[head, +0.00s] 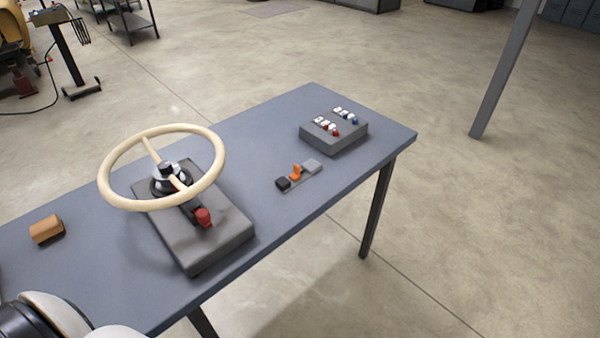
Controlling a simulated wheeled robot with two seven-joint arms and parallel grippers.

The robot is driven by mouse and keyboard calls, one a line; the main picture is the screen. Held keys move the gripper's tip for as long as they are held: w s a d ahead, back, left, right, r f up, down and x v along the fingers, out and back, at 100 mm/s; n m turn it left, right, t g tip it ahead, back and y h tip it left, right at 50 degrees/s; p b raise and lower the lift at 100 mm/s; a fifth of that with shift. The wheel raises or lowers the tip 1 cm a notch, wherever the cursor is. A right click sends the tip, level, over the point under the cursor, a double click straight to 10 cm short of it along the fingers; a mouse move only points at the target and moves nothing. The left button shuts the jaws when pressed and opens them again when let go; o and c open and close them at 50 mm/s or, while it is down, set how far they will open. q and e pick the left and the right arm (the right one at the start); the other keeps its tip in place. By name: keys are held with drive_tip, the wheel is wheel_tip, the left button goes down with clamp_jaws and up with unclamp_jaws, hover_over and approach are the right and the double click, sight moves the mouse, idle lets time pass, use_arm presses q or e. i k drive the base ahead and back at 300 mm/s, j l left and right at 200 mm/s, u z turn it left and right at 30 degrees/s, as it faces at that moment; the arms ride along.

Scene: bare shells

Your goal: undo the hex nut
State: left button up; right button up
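A cream steering wheel (213,183) stands tilted over a dark grey base block (215,240) on the table. At its hub sits a small dark cap-like piece (166,168) on a silver and black collar; it may be the hex nut, but it is too small to make out its sides. A red knob (204,217) sits on the base block below the wheel. No other piece in view clearly reads as a hex nut. Neither of my grippers shows; only a white and black part of my own body is at the lower left corner.
The blue-grey table (255,140) also bears a tan block (46,229) at left, a small fixture with an orange piece (296,173), and a grey box (333,137) with white, red and blue knobs. A grey post (503,75) stands beyond. Table surface between these is clear.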

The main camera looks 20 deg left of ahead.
sight(165, 167)
drive_tip(key=u, duration=1.65)
